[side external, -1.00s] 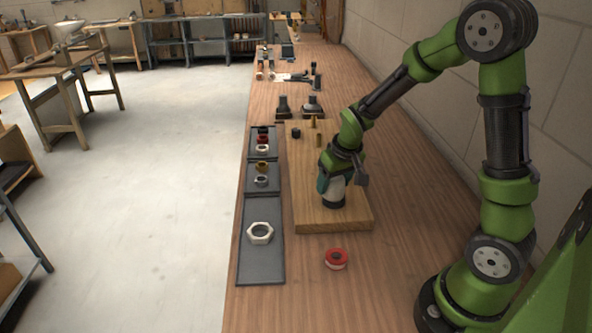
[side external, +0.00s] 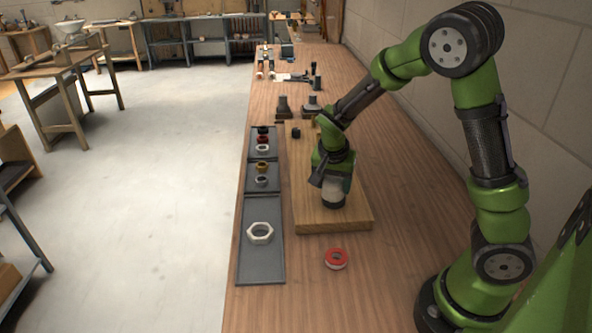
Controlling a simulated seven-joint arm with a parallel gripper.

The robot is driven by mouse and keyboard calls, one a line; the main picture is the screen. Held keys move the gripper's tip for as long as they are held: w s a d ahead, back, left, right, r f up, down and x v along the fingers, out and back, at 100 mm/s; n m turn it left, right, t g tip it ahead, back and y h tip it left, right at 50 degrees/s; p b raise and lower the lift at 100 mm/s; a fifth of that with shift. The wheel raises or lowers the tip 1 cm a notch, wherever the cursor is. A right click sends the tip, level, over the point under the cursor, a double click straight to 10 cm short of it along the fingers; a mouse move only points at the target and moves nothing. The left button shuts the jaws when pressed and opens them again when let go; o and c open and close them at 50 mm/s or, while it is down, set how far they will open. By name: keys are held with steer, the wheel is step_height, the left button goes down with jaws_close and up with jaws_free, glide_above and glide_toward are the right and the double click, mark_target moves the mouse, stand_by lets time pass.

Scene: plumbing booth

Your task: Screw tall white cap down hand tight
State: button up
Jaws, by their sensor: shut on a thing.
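The tall white cap (side external: 334,189) sits on a dark fitting (side external: 334,203) near the front of the wooden board (side external: 310,219). My gripper (side external: 335,182) comes down from above and is shut on the cap. The cap's upper part and most of the fingers are hidden by the gripper body. The cap looks upright. I cannot tell how far it is down on the thread.
Dark trays (side external: 262,270) left of the board hold a large white nut (side external: 260,233) and several small rings. A small black fitting (side external: 296,132) and dark fittings (side external: 283,107) stand farther back.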

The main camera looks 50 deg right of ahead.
steer(key=m+g, duration=0.1)
steer(key=m, duration=0.3)
steer(key=shift+f, duration=0.1)
steer(key=o, duration=1.3)
steer(key=shift+r, duration=2.55)
